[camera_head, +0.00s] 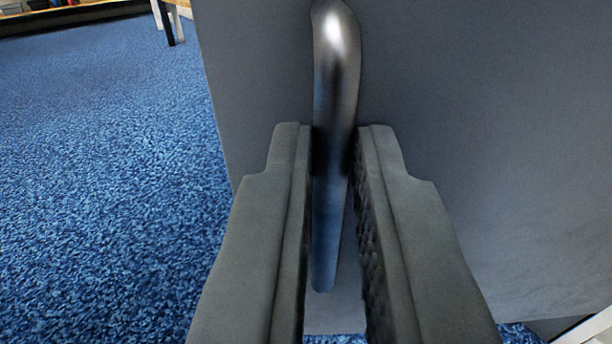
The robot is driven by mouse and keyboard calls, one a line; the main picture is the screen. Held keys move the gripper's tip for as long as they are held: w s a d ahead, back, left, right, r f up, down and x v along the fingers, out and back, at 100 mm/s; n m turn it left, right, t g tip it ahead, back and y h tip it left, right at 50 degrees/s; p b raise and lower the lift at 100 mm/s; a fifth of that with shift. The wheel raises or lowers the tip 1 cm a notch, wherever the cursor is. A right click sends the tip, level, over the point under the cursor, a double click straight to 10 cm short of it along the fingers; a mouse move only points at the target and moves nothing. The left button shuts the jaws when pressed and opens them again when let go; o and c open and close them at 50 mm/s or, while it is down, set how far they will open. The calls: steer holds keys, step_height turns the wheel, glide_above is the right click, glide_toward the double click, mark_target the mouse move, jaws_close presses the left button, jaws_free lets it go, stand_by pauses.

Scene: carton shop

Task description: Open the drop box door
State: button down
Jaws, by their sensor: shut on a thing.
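The drop box door (480,130) is a flat grey panel that fills the middle and right of the view. A shiny metal bar handle (337,60) stands out from it near its left edge and runs down between my fingers. My gripper (333,145) is shut on the handle, with one dark finger on each side of it. The lower end of the handle shows between the fingers. The rest of the drop box is not clearly seen, and I cannot tell how far the door stands open.
Blue carpet (100,180) covers the free floor to the left of the door. A small furniture leg (168,22) stands at the upper left, near a dark shelf edge. A pale edge (590,328) shows at the lower right corner.

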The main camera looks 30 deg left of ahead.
steer(key=s+d+n+y, duration=0.1)
steer(key=s+d, duration=0.3)
steer(key=d, duration=0.3)
steer(key=s+d+g+y, duration=0.1)
steer(key=s+d, duration=0.3)
steer(key=d, duration=0.2)
steer(key=shift+s+d+r+n, duration=0.15)
steer(key=shift+s+d+n, duration=0.05)
steer(key=shift+d+n, duration=0.2)
steer(key=shift+a, duration=0.1)
steer(key=c, duration=1.5)
jaws_free()
steer(key=shift+s+a, duration=0.1)
steer(key=shift+a, duration=0.1)
steer(key=v, duration=1.7)
steer(key=shift+d, duration=0.4)
